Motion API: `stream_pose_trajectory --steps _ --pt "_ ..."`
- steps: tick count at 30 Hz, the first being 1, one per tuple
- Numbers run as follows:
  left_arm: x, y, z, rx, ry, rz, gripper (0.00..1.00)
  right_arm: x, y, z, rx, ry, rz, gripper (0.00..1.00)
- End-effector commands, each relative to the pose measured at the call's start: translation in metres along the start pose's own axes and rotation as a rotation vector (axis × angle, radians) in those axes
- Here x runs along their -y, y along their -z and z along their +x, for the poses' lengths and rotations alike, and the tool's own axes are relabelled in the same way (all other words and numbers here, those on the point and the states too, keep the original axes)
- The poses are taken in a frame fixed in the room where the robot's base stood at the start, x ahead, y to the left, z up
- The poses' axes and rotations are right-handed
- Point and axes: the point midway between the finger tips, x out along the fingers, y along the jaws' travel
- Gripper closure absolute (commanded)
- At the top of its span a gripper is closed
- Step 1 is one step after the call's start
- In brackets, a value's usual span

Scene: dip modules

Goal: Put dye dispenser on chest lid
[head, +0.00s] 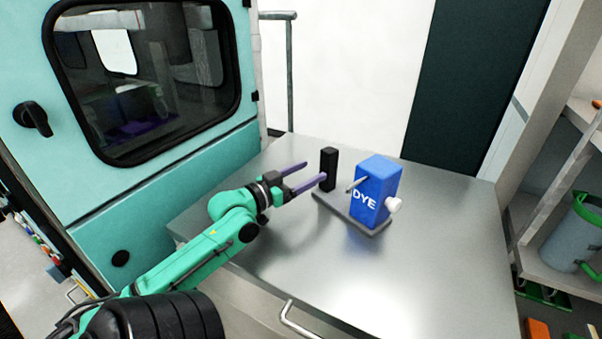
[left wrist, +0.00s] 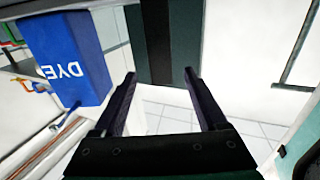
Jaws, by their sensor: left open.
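The dye dispenser (head: 378,190) is a blue box marked DYE with a white knob. It stands upright on a grey base plate with a black post (head: 328,168) at the plate's far left end. The plate rests on a steel top (head: 290,245); I cannot tell whether this is the chest lid. My left gripper (head: 314,171) is open, its purple fingers reaching toward the post from the left. I cannot tell whether they touch it. The left wrist view shows the blue box (left wrist: 66,60) left of the open fingers (left wrist: 165,100). My right gripper is not in view.
A teal cabinet with a dark window (head: 150,80) stands at the left, close to my arm. A metal rail (head: 290,75) rises behind the steel top. Shelves with a grey-blue bucket (head: 572,232) are at the right. The steel top's front and right are clear.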

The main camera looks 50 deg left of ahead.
Motion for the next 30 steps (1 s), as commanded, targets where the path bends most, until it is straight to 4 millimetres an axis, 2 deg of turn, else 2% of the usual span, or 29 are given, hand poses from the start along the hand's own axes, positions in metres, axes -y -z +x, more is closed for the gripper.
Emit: stream_pose_trajectory --steps 3,8,30 --pt "-0.001 -0.003 -0.011 0.002 -0.001 0.001 0.25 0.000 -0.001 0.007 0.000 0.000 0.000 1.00" --pt "-0.001 0.000 -0.018 0.001 -0.002 0.001 0.25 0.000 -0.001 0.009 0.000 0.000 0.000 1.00" --pt "-0.001 0.001 -0.019 0.000 -0.002 0.001 0.25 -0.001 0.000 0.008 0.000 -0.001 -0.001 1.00"
